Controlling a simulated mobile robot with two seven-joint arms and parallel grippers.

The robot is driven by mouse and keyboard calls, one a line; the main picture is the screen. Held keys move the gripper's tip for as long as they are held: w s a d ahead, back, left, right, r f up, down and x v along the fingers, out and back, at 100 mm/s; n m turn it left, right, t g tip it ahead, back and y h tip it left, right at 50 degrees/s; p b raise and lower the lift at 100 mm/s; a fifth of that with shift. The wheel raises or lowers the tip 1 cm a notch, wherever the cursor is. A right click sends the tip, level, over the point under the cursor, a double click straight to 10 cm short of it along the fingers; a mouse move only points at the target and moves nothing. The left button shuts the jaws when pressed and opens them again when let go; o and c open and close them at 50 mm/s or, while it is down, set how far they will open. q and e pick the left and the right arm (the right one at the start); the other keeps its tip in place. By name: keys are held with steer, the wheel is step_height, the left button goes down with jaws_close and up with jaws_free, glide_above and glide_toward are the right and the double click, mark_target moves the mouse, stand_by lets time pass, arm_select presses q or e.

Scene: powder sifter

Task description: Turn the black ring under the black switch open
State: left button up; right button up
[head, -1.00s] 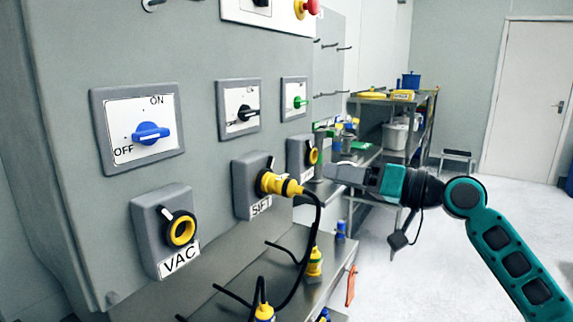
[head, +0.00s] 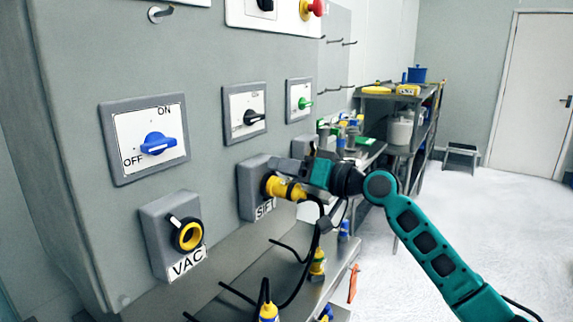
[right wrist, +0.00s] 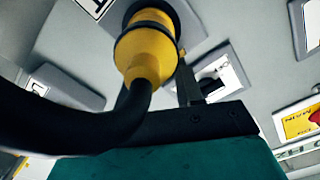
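The black switch (head: 244,117) is the middle of three on the grey panel. Below it is the grey SIFT socket (head: 249,200) with a yellow plug (head: 287,189) in it. The black ring (head: 267,186) is around the plug's base against the socket; in the right wrist view the ring (right wrist: 176,12) is partly hidden by the plug (right wrist: 146,48). My right gripper (head: 300,165) is just right of the plug. One finger shows to the right of the plug in the right wrist view; the plug and cable cover most of the other side. The fingers look apart, with nothing held. My left gripper is out of view.
A black cable (head: 318,235) hangs from the plug. The VAC socket (head: 172,235) is at left, below a blue switch (head: 158,143). A metal ledge (head: 245,275) with yellow connectors lies below. Shelves (head: 400,130) stand behind at right.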

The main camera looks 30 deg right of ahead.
jaws_close()
stand_by(0.4)
